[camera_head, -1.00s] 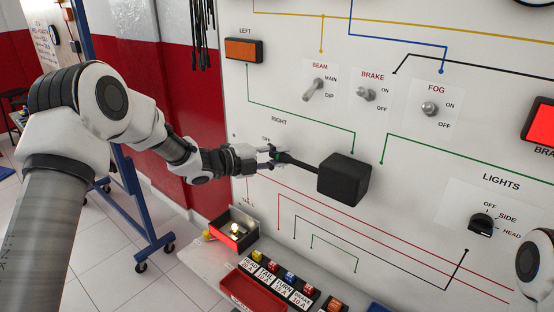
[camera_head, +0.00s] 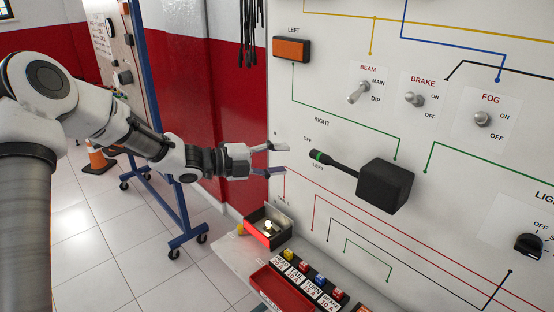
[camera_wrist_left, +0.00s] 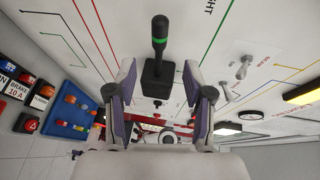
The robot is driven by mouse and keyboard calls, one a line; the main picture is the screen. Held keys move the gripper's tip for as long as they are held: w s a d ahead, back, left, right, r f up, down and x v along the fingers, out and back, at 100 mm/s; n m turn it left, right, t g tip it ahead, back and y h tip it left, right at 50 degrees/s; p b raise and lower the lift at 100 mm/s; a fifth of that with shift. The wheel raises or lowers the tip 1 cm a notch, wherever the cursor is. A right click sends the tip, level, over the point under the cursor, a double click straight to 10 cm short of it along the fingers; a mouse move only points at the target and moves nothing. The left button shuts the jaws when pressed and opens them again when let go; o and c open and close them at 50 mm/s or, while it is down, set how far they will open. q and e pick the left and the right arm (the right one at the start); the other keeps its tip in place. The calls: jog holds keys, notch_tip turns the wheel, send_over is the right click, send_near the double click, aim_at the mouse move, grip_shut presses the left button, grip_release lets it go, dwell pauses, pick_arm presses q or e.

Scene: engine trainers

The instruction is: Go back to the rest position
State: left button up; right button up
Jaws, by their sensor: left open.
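My left gripper (camera_head: 278,159) is open and empty in the head view, in front of the white panel's left edge. Its two fingers point right towards the black stalk lever (camera_head: 335,167) and stand clear of it. The lever has a green band near its tip and comes out of a black box (camera_head: 386,186) on the panel. In the left wrist view the open fingers (camera_wrist_left: 158,88) lie at both sides of the picture's middle, with the black lever (camera_wrist_left: 160,38) upright beyond them. My right gripper is not in view.
The white panel (camera_head: 300,100) bears the beam switch (camera_head: 358,92), the brake switch (camera_head: 414,99), the fog switch (camera_head: 481,118) and an orange lamp (camera_head: 291,49). Below are a lit bulb box (camera_head: 267,228) and a red tray (camera_head: 284,289). A blue wheeled frame (camera_head: 172,200) stands behind my left arm.

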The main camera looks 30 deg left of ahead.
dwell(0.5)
pick_arm(q)
jog(key=s+d+f+n+g+y, duration=0.2)
jog(key=s+d+f+n+y, duration=0.15)
jog(key=f+n, duration=0.6)
jog(key=s+d+f+n+g+y, duration=0.15)
jog(key=s+d+f+n, duration=0.3)
jog(key=f, duration=1.05)
jog(key=s+a+f+n+g+y, duration=0.1)
jog(key=s+f+n+g+y, duration=0.2)
jog(key=s, duration=1.1)
jog(key=s+a+f+n+g+y, duration=0.2)
jog(key=s+f+n+g, duration=0.3)
jog(key=s+f+n, duration=0.4)
jog(key=s+f+y, duration=0.1)
jog(key=s+f, duration=0.3)
jog(key=s, duration=0.2)
jog(key=shift+s, duration=0.3)
jog(key=shift+w, duration=0.1)
